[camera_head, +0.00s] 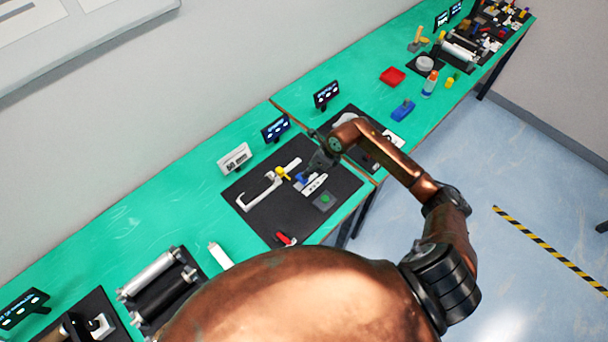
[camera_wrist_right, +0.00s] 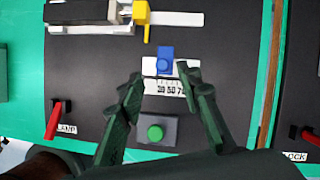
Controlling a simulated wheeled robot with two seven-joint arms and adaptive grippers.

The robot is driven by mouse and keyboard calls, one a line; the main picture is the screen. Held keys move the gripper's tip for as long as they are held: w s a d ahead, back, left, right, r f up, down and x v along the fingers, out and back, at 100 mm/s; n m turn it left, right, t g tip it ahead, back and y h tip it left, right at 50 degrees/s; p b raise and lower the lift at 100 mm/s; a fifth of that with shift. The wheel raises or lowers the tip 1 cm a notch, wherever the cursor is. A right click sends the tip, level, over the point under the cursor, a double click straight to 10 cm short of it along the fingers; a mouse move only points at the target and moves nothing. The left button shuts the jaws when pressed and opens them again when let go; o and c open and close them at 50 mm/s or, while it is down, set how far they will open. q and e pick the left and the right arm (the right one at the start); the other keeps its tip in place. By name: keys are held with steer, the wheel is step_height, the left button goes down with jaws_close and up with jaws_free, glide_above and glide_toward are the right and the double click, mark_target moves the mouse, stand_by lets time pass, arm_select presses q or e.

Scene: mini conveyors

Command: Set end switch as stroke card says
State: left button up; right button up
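The blue end switch (camera_wrist_right: 165,62) sits at the top edge of a white scale (camera_wrist_right: 158,87) with printed numbers like 30 and 50. In the head view the switch (camera_head: 301,179) shows beside the scale (camera_head: 315,184) on a black mat. My right gripper (camera_wrist_right: 161,76) is open and empty, its two fingers on either side of the scale and just below the switch; contact cannot be told. In the head view the right gripper (camera_head: 309,172) is over the mat. A white card (camera_head: 235,159) stands behind the mat; its print is too small to read. My left gripper is out of view.
A yellow piece (camera_wrist_right: 146,20) on the white cylinder rod lies just above the switch. A grey box with a green button (camera_wrist_right: 155,133) lies below the scale. A red lever (camera_wrist_right: 53,121) is at the left. Small dark displays (camera_head: 275,128) stand behind.

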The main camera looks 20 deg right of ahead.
steer(key=x, duration=0.4)
steer(key=p+x, duration=0.1)
steer(key=x, duration=0.2)
steer(key=shift+w+d+f, duration=0.1)
steer(key=shift+d+f, duration=0.05)
steer(key=shift+f, duration=0.25)
jaws_close()
stand_by(0.3)
